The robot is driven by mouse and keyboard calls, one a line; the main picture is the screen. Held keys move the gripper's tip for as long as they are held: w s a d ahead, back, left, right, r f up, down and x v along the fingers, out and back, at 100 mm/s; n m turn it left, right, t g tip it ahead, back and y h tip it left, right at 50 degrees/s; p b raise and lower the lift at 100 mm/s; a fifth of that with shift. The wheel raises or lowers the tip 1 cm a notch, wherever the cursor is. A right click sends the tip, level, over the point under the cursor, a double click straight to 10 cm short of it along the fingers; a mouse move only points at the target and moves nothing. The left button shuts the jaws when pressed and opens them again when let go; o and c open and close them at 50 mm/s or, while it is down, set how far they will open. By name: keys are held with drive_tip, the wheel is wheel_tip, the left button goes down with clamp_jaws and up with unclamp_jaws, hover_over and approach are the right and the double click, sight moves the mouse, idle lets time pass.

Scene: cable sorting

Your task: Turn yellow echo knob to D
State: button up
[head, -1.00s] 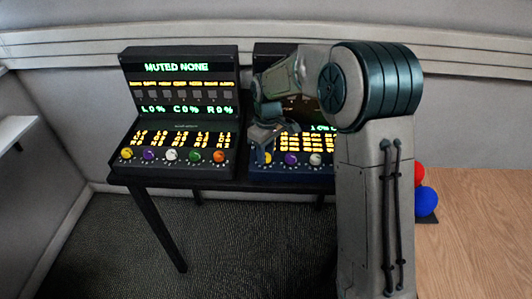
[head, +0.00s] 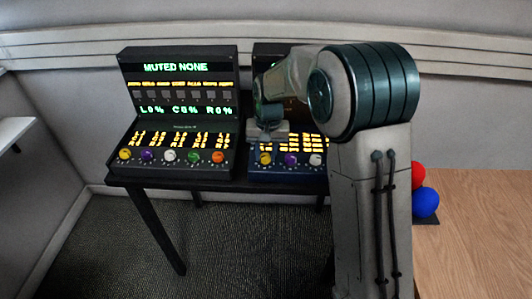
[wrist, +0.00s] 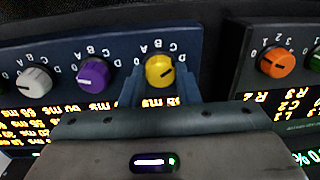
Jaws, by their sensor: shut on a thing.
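The yellow knob (wrist: 159,70) is at the right end of the blue console's knob row in the upside-down wrist view, and at the left end of that row in the head view (head: 265,158). My gripper (wrist: 160,92) is shut on it, with a blue finger on each side. The knob has a dark pointer line that points to the right and slightly down in the wrist view. Small letters A to D ring its upper side there. I cannot tell which letter the pointer matches. In the head view my arm hides much of the blue console (head: 256,178).
A purple knob (wrist: 93,76) and a white knob (wrist: 34,82) sit beside it on the same console. A black console (head: 180,62) stands close on the left, with its orange knob (wrist: 278,62) nearby. A red ball (head: 418,176) and a blue ball (head: 425,202) are at the right.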

sight(268, 156)
drive_tip(key=shift+m, duration=1.7)
drive_tip(key=o, duration=1)
drive_tip(key=shift+r, duration=0.1)
drive_tip(key=r, duration=1.3)
drive_tip(key=shift+s+d+r, duration=0.15)
drive_tip(key=shift+d+r, duration=0.2)
drive_tip(key=s+d+f+n+t, duration=0.1)
drive_tip(key=s+d, duration=0.4)
drive_tip(key=s, duration=0.3)
drive_tip(key=s+d+f+n+t, duration=0.1)
drive_tip(key=s+d+f, duration=0.1)
drive_tip(key=s+d, duration=0.3)
drive_tip(key=s+d+f+n, duration=0.1)
drive_tip(key=s+d, duration=0.4)
drive_tip(key=s, duration=0.7)
drive_tip(key=shift+f+t+h, duration=0.3)
drive_tip(key=shift+f+t, duration=0.1)
drive_tip(key=shift+f, duration=0.1)
